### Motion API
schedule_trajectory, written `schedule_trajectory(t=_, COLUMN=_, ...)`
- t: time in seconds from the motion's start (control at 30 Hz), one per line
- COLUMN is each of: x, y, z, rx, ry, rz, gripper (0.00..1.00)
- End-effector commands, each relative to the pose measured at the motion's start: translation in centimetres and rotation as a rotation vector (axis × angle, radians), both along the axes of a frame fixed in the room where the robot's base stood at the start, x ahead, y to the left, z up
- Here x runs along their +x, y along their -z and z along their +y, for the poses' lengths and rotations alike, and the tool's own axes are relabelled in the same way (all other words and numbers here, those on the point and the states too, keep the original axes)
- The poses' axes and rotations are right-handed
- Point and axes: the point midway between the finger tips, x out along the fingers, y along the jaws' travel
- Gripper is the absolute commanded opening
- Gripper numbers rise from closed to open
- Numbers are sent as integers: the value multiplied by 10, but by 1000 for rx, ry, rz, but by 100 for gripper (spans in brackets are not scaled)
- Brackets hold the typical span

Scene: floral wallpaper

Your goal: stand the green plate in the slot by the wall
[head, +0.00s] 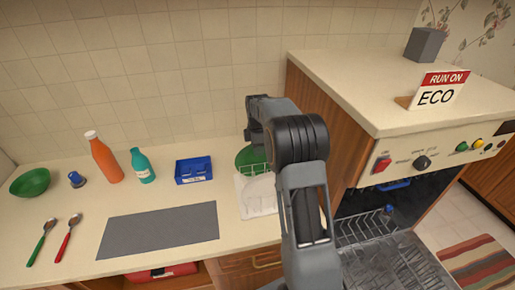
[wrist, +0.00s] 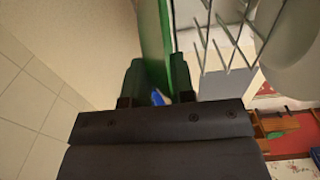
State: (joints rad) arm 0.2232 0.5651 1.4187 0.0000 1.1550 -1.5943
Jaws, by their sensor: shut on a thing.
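The green plate (head: 250,157) is at the back of the counter by the tiled wall, at the rear of a white dish rack (head: 243,200). My arm hides part of it. In the wrist view the plate (wrist: 152,35) shows nearly edge-on between the fingers of my gripper (wrist: 157,75), which is shut on it. The rack's wire tines (wrist: 212,40) stand to the right of the plate, with a gap visible between. The slot itself and the plate's lower edge are not clear in either view.
A pale plate (head: 261,188) is in the rack. A blue tray (head: 193,170), teal bottle (head: 142,166) and orange bottle (head: 103,158) stand left of it. A grey mat (head: 160,228) lies in front. The open dishwasher (head: 385,240) is at right, below a raised counter (head: 365,85).

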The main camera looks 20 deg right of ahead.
Motion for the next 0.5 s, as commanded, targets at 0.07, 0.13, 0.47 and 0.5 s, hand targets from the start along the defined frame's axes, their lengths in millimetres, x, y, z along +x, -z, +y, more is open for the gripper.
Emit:
schedule_trajectory(t=0.07, x=0, y=-1, z=0, rx=0, ry=0, rz=-1, gripper=26)
schedule_trajectory(t=0.13, x=0, y=-1, z=0, rx=0, ry=0, rz=-1, gripper=33)
schedule_trajectory(t=0.47, x=0, y=0, z=0, rx=0, ry=0, rz=0, gripper=53)
schedule_trajectory(t=0.5, x=0, y=0, z=0, rx=0, ry=0, rz=0, gripper=53)
